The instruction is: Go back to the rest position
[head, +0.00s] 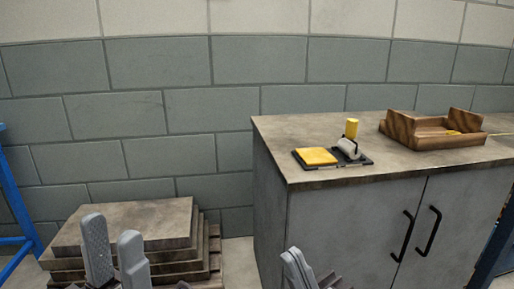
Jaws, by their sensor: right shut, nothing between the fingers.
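My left gripper (112,232) shows at the lower left, its two grey fingers pointing up with a gap between them. It is open and empty, in front of a stack of boards. My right gripper (294,254) shows at the bottom centre, in front of the grey cabinet (335,235). Its fingers are together with nothing between them. Most of both arms lies below the picture's edge.
A stack of boards (125,226) sits at lower left. A blue frame (18,205) stands at far left.

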